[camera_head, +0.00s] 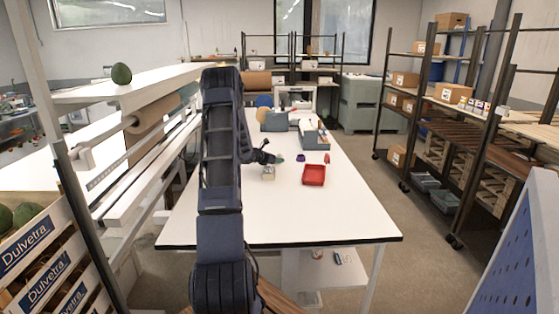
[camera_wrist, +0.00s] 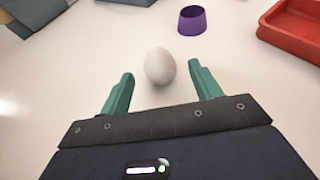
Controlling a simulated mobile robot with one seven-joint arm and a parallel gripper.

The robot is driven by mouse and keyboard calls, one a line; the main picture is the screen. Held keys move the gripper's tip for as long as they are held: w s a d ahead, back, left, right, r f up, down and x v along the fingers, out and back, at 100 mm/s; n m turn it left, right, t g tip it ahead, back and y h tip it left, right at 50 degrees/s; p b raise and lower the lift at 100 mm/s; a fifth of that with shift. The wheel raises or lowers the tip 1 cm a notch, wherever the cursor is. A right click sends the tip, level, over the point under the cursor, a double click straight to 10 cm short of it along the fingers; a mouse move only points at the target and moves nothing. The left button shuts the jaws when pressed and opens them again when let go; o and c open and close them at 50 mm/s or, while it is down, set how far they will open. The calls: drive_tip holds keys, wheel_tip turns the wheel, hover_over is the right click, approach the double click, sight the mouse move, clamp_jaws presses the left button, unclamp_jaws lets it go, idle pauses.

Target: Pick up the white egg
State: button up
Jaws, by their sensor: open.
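The white egg (camera_wrist: 160,67) rests on the white table (camera_wrist: 60,90) in the wrist view, just ahead of my gripper (camera_wrist: 160,84). The two green fingers are spread wide, one to the left and one to the right of the egg's near end. I see clear gaps between the egg and both fingers. In the head view my gripper (camera_head: 277,160) is low over the table's middle. I cannot make out the egg there.
A purple cup (camera_wrist: 192,20) stands just beyond the egg, slightly right. A red tray (camera_wrist: 294,26) lies farther right; it also shows in the head view (camera_head: 314,183). Grey-blue bins (camera_head: 274,122) stand at the back. The table's front half is clear.

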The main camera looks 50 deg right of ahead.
drive_tip(key=shift+x, duration=2)
drive_tip(key=c, duration=0.8)
drive_tip(key=shift+r, duration=0.15)
